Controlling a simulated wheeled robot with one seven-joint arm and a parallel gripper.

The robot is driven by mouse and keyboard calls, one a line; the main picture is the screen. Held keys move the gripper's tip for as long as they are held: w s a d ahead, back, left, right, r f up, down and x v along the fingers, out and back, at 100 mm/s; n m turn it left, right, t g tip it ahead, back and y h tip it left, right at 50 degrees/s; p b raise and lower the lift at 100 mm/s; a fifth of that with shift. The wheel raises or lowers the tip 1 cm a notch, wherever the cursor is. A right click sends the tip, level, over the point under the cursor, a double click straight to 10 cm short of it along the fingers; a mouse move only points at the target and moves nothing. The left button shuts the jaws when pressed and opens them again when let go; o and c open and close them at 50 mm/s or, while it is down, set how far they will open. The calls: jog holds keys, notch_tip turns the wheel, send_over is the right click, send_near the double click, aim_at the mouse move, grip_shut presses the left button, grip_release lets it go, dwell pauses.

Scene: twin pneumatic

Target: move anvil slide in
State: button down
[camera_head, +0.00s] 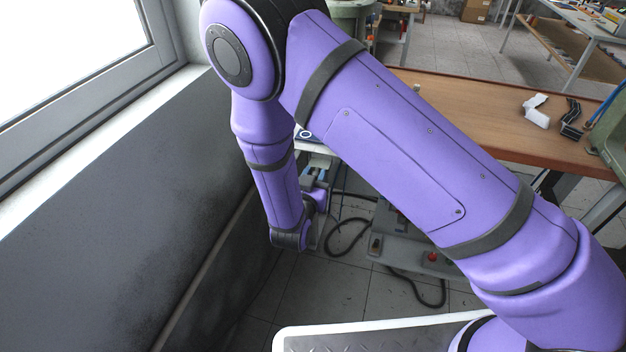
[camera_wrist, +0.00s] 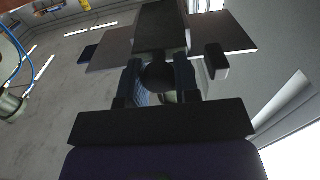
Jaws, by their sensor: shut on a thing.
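In the wrist view my gripper (camera_wrist: 159,84) has its two dark fingers on either side of a dark round knob (camera_wrist: 158,76), and it is shut on it. The knob sits below a dark block (camera_wrist: 161,26), which I take to be part of the anvil slide; how they join is hard to see. Flat brownish plates (camera_wrist: 112,47) spread to both sides behind the block. In the head view my gripper (camera_head: 316,183) is low beside the bench end, small and partly hidden by my arm. The knob cannot be made out there.
A grey wall (camera_head: 130,190) with a window (camera_head: 75,45) stands close on the left. A wooden bench (camera_head: 470,110) carries a white piece (camera_head: 536,110) and a black piece (camera_head: 571,118). A grey pedal unit with a red button (camera_head: 432,256) and dark cables lie on the floor below.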

jog(key=x, duration=1.1)
jog(key=shift+w, duration=0.25)
jog(key=c, duration=0.9)
grip_release()
jog(key=shift+w+d+f, duration=0.1)
jog(key=shift+w, duration=0.05)
jog(key=shift+c, duration=0.2)
jog(key=shift+o, duration=0.4)
jog(key=v, duration=1.1)
jog(key=shift+w, duration=0.1)
